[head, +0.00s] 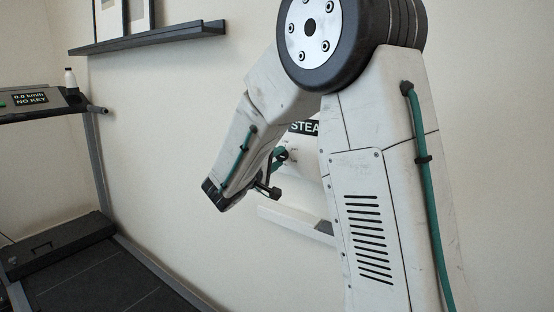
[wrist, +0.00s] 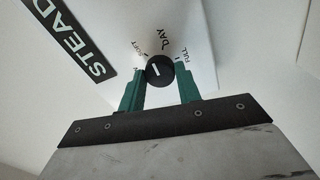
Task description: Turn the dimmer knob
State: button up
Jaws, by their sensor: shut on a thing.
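The dimmer knob (wrist: 160,70) is round and black with a short white line on its face. It sits on a pale plate (wrist: 190,30) on the wall, among the marks SOFT, DAY and FULL. In the wrist view the white line lies roughly level; which end is the pointer is too small to tell. My gripper (wrist: 161,74) has one green finger on each side of the knob and is shut on it.
A black sign reading STEAD (wrist: 78,38) is beside the plate, its end cut off. A pale ledge (head: 290,221) runs along the wall below my gripper. A treadmill (head: 60,180) stands at left, and a dark picture shelf (head: 150,38) hangs above.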

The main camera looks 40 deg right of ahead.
jog(key=m, duration=0.5)
jog(key=shift+g, duration=0.3)
jog(key=shift+m, duration=0.4)
jog(key=o, duration=1)
jog(key=shift+c, duration=0.2)
jog(key=shift+a, duration=0.1)
jog(key=v, duration=0.7)
jog(key=shift+a, duration=0.4)
jog(key=shift+f, duration=0.15)
